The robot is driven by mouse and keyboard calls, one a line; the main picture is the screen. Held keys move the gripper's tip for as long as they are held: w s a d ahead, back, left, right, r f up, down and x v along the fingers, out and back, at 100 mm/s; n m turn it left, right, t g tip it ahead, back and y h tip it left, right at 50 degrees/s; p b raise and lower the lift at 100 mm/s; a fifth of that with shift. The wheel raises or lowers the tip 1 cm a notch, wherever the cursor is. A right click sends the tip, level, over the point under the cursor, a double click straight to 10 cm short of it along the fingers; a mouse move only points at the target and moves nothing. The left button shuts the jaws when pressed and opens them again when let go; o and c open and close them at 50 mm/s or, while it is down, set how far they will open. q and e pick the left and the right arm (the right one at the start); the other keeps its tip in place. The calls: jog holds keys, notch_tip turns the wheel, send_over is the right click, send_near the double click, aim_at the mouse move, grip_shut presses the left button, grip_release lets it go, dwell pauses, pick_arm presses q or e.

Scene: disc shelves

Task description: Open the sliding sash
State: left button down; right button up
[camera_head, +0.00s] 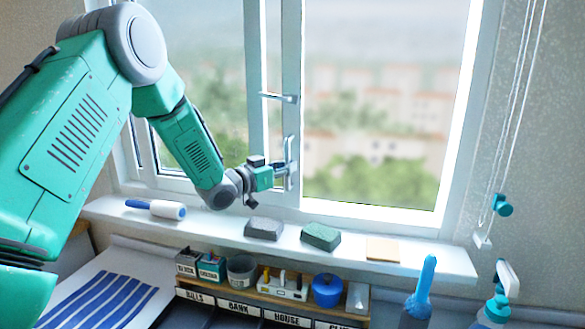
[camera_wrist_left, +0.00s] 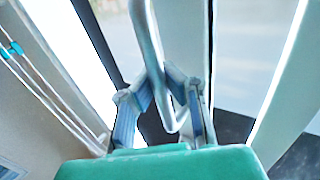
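The window's white sliding sash (camera_head: 291,60) has an upright stile near the middle of the window in the head view. A pale metal bar handle (camera_head: 289,152) stands out from that stile. In the wrist view the handle (camera_wrist_left: 150,40) is a curved bar coming down between the fingers. My left gripper (camera_head: 283,170) is at the handle. Its two fingers, also in the wrist view (camera_wrist_left: 165,78), lean inward with their tips close on both sides of the bar, and look shut on it. My right gripper is in neither view.
The sill (camera_head: 220,227) below holds a lint roller (camera_head: 156,209), a grey block (camera_head: 264,228), a green block (camera_head: 320,236) and a tan block (camera_head: 383,249). A small latch (camera_head: 280,97) sits above the handle. Blind cords (camera_head: 515,110) hang right. Bottles (camera_head: 420,295) stand lower right.

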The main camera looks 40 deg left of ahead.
pick_arm(q)
jog(key=shift+s+d+f, duration=0.1)
jog(key=shift+f, duration=0.3)
jog(key=c, duration=1.6)
grip_release()
jog(key=shift+r, duration=0.1)
jog(key=shift+o, duration=0.2)
jog(key=shift+d+r, duration=0.1)
jog(key=shift+r, duration=0.1)
jog(key=shift+s, duration=0.1)
jog(key=s+a, duration=0.2)
jog(key=s, duration=0.9)
jog(key=shift+s+a, duration=0.2)
jog(key=shift+s, duration=0.05)
jog(key=shift+f, duration=0.1)
